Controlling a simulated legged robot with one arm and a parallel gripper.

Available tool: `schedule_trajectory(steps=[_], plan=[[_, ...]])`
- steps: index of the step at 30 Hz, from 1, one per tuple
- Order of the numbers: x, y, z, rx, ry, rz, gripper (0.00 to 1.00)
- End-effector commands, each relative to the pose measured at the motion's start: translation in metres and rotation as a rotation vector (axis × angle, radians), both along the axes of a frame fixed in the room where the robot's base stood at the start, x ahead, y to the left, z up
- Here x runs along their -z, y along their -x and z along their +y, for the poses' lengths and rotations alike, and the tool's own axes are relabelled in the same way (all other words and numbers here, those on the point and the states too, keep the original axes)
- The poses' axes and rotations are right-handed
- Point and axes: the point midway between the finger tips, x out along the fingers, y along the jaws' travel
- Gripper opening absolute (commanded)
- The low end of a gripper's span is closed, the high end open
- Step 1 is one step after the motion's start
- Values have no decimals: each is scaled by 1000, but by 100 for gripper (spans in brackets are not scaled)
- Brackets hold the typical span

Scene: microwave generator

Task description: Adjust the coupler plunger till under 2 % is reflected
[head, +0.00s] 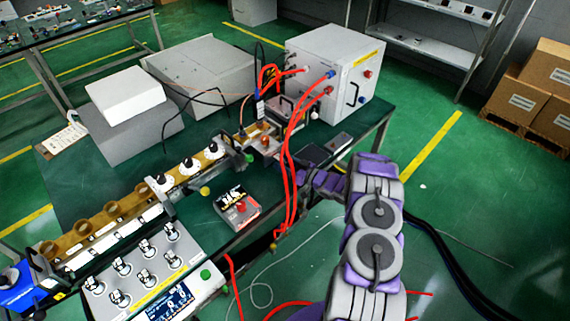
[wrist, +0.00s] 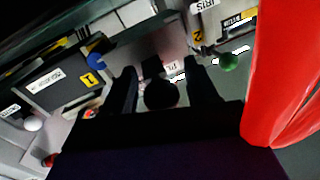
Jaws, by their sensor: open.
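My gripper (wrist: 165,70) is open, with its two dark fingers apart in the wrist view. A dark round knob (wrist: 161,94) shows between them, with a gap visible on each side; a small, partly hidden label (wrist: 173,67) is just beyond it. I cannot tell for sure that this knob is the coupler plunger. In the head view my gripper (head: 305,180) is by the table's front edge, behind hanging red cables and right of the brass waveguide line (head: 110,215). The control panel's display (head: 170,302) is too small to read.
Red cables (head: 290,150) hang from the grey generator box (head: 330,75) close to my gripper; one red cable (wrist: 275,75) fills the wrist view's right side. A blue knob (wrist: 96,61) and a green knob (wrist: 229,62) flank the fingers. A small box (head: 237,207) stands left.

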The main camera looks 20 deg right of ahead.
Motion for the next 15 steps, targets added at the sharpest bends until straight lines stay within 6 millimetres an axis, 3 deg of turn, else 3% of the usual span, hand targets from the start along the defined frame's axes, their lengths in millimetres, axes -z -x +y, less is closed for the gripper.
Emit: schedule_trajectory(steps=[2, 15], plan=[[0, 0, 0, 0, 0, 0, 52], [0, 0, -1, 1, 1, 0, 10]])
